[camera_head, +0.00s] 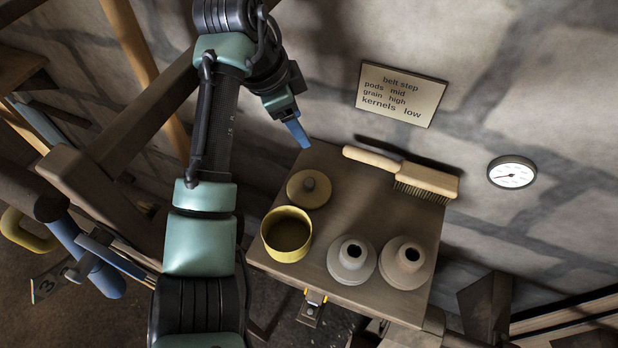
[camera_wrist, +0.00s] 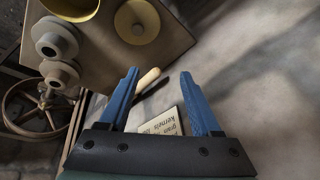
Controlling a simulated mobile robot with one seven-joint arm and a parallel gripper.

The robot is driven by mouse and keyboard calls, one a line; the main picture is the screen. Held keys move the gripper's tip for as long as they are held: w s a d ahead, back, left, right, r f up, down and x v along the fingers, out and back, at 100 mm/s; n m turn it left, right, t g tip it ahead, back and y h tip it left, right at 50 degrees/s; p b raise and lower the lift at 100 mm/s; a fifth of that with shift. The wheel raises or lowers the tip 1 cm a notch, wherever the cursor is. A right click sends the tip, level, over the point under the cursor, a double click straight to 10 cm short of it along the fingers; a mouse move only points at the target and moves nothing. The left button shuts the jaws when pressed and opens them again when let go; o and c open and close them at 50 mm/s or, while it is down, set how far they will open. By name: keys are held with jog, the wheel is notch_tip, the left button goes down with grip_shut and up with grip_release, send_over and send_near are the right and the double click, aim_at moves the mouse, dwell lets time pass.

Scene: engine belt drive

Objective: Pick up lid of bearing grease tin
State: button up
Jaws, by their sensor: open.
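The lid of the bearing grease tin (camera_head: 309,188) is a round tan-yellow disc with a small knob. It lies on the small wooden table (camera_head: 345,178), knob up, behind the open yellow tin (camera_head: 286,234). The lid also shows in the wrist view (camera_wrist: 137,21), with part of the tin (camera_wrist: 72,6) at the top edge. My gripper (camera_head: 300,134) is above the table's back left corner, apart from the lid.
Two grey flanged pieces, one (camera_head: 351,260) in the middle and one (camera_head: 406,262) at right, stand at the table's front. A wooden brush (camera_head: 410,174) lies along the back edge. A sign (camera_head: 401,94) and a dial gauge (camera_head: 511,172) are on the stone wall. The table's centre is clear.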

notch_tip(320, 180, down, 3)
jog(key=s+a+g, duration=0.2)
jog(key=s, duration=0.1)
jog(key=p, duration=0.1)
send_over(309, 182)
jog(key=a, duration=0.2)
jog(key=shift+m, duration=0.4)
jog(key=f, duration=0.5)
jog(key=shift+s+a+f, duration=0.1)
jog(key=shift+s+a, duration=0.1)
jog(key=shift+d+p+x, duration=0.2)
jog(key=shift+p+x, duration=0.5)
jog(key=shift+x, duration=2.4)
jog(key=shift+c, duration=0.2)
grip_shut()
